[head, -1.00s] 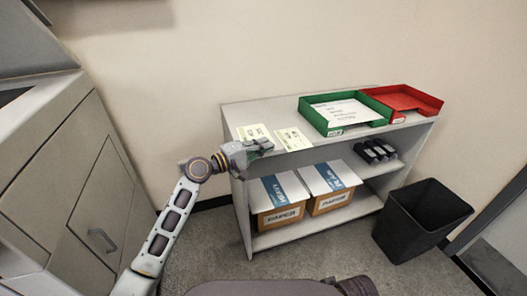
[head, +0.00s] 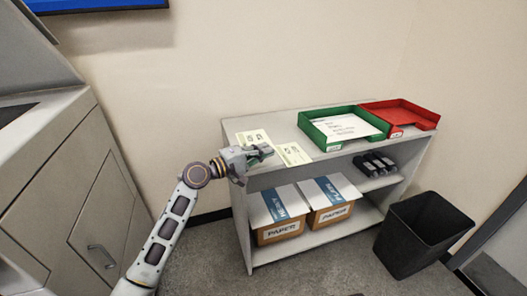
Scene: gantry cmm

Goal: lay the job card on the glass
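Two pale green printed cards, a left card (head: 253,136) and a right card (head: 293,153), lie on the left part of the shelf unit's top. I cannot tell from the print which is the job card. My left gripper (head: 262,152) is at the front edge of the shelf top, between the two cards in the picture and overlapping the near edge of the left one. Its fingers are too small to show whether they are apart or hold anything. A dark panel (head: 14,113) on the grey machine at the left may be the glass. My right gripper is not in view.
The shelf unit (head: 285,119) also bears a green tray (head: 325,145) with a white sheet and a red tray (head: 413,119). Paper boxes (head: 283,232) and small black items (head: 375,165) sit below. A black bin (head: 415,240) stands at the right. Open floor lies in front.

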